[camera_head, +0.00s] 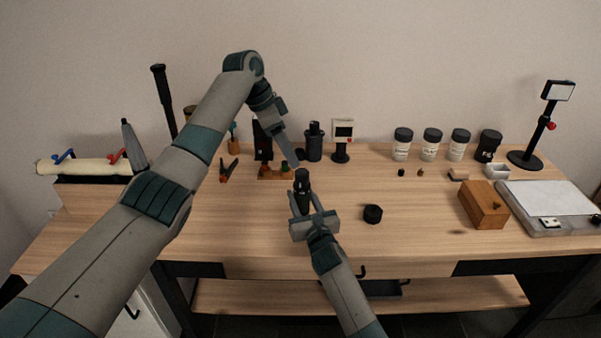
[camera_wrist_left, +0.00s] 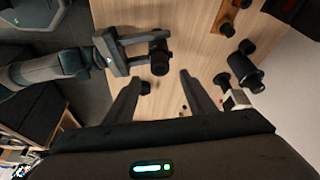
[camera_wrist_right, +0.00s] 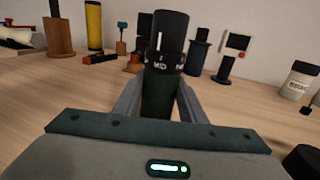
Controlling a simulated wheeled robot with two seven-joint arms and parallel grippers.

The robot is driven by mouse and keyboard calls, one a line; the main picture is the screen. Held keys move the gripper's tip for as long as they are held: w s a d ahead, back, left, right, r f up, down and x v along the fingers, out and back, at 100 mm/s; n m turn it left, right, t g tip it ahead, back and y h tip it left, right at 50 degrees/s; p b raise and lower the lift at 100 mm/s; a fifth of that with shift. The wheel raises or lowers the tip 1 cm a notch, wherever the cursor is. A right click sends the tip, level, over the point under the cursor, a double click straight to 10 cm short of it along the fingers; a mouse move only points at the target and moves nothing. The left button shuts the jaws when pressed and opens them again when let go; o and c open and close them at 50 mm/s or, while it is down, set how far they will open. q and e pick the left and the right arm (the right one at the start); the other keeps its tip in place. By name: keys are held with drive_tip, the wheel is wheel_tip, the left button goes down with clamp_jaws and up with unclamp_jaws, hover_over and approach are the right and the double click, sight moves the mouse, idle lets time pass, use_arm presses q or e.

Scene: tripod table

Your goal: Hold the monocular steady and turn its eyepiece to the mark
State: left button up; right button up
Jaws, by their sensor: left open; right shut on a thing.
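The monocular (camera_head: 302,179) stands upright above the table, held by my right gripper (camera_head: 303,205). In the right wrist view its dark green body (camera_wrist_right: 161,98) is between the two fingers. Its black eyepiece (camera_wrist_right: 170,32) is on top, with a white line; white lettering shows on the ring below. My left gripper (camera_head: 292,158) is open and empty, just above and beside the eyepiece. In the left wrist view its fingers (camera_wrist_left: 160,77) are spread, and the monocular (camera_wrist_left: 160,56) shows end-on beyond them. The fingers do not appear to touch it.
A black cap (camera_head: 373,214) lies on the table right of the monocular. A wooden box (camera_head: 484,205) and a pale tray (camera_head: 553,207) are farther right. Several jars (camera_head: 432,145) and a small display stand (camera_head: 342,139) line the back. The front centre-right is clear.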

sight(301, 172)
use_arm(q)
drive_tip(key=x, duration=0.8)
drive_tip(key=shift+d+f, duration=0.1)
drive_tip(key=shift+f, duration=0.25)
drive_tip(key=shift+c, duration=0.6)
drive_tip(key=c, duration=0.9)
